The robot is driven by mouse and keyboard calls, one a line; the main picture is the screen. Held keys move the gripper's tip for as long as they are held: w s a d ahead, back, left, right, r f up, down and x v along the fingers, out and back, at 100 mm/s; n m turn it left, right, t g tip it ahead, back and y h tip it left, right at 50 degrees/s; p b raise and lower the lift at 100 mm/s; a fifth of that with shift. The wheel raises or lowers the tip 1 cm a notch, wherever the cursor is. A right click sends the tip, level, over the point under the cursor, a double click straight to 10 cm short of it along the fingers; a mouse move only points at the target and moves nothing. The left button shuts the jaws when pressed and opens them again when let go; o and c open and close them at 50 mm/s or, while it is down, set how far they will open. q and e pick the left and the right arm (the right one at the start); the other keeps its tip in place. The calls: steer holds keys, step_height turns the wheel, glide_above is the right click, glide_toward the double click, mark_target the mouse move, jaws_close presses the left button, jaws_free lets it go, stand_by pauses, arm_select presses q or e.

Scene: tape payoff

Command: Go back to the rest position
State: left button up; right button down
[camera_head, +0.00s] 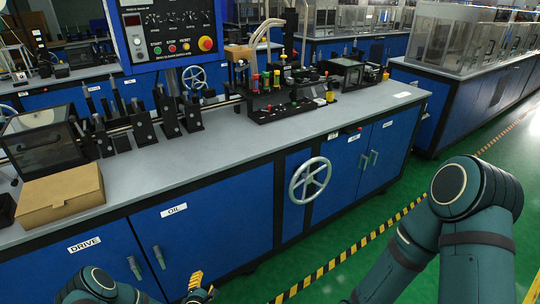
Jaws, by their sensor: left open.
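My left gripper (199,290) shows at the bottom edge, left of centre, in front of the blue cabinet fronts. A yellowish finger part points up, and the rest is dark and partly cut off by the frame. It is open, and I see nothing held in it. My left arm comes in at the bottom left. My right arm fills the lower right with its elbow raised over the green floor. My right gripper is outside the picture.
A long grey-topped workbench (240,140) with blue doors crosses the view. A handwheel (310,180) sticks out of its front. Green floor (375,215) with striped tape lies clear at right.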

arm_select(q)
steer(key=s+d+r+m+g+h, duration=0.4)
steer(key=s+d+r+m+g, duration=0.35)
steer(key=d+m, duration=0.4)
steer(key=s+d+r+m+g, duration=0.1)
steer(key=s+r+m+g, duration=0.1)
steer(key=s+m, duration=0.3)
steer(key=s+d+r+m+g, duration=0.2)
steer(key=s+r+m, duration=0.3)
steer(key=s, duration=0.6)
steer(key=shift+r+g, duration=0.3)
steer(key=shift+g, duration=0.25)
steer(key=shift+s, duration=0.1)
